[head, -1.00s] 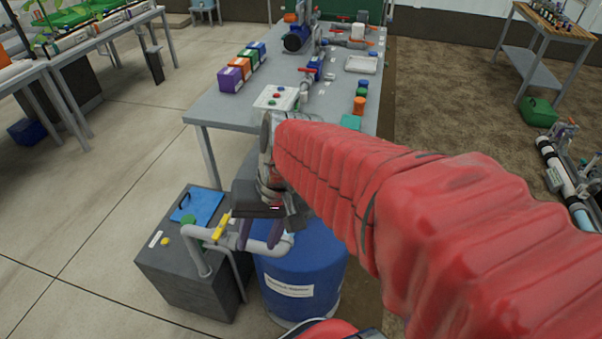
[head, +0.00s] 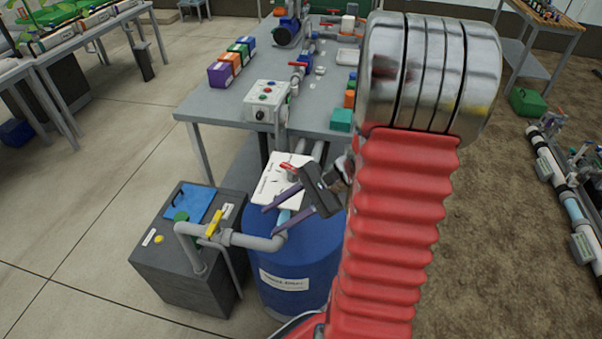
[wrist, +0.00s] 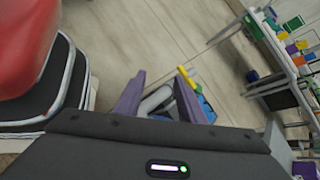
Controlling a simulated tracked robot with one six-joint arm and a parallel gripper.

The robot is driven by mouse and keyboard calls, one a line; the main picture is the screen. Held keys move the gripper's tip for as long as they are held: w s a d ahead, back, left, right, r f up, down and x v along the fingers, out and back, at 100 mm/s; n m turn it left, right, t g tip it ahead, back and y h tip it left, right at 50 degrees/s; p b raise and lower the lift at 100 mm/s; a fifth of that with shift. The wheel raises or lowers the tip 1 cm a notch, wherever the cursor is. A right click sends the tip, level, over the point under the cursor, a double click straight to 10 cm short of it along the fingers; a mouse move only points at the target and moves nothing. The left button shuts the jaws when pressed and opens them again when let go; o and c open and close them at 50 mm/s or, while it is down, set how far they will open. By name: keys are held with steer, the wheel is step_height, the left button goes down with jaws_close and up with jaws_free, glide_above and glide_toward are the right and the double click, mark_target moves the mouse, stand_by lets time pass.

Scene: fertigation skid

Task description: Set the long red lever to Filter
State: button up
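A white label plate (head: 276,190) with small print stands behind the blue barrel in the head view. A red lever handle (head: 289,168) shows at its upper right, partly hidden by my gripper; its full length and the setting it points to cannot be read. My gripper (head: 268,222) is open and empty, in front of the plate's lower right in the picture, its two purple fingers pointing left and slightly down. In the wrist view my gripper (wrist: 158,88) has a clear gap between the fingers, and no red lever shows between them.
A grey pipe with a yellow lever (head: 214,223) rises from a dark grey tank (head: 178,275) at the left. The blue barrel (head: 300,260) stands below my gripper. A bench (head: 225,103) with a control box (head: 266,100) is behind. Open floor lies left.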

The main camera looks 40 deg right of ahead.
steer(key=s+d+f+m+t+h, duration=0.1)
steer(key=d+f+m+t, duration=0.3)
steer(key=d, duration=0.7)
steer(key=s+d+f+m+t+h, duration=0.1)
steer(key=d+f+m+t+h, duration=0.3)
steer(key=d+m+t, duration=0.4)
steer(key=d+m, duration=0.3)
steer(key=shift+d, duration=0.25)
steer(key=shift+w, duration=0.2)
steer(key=shift+x, duration=6.8)
steer(key=shift+r, duration=0.15)
jaws_close()
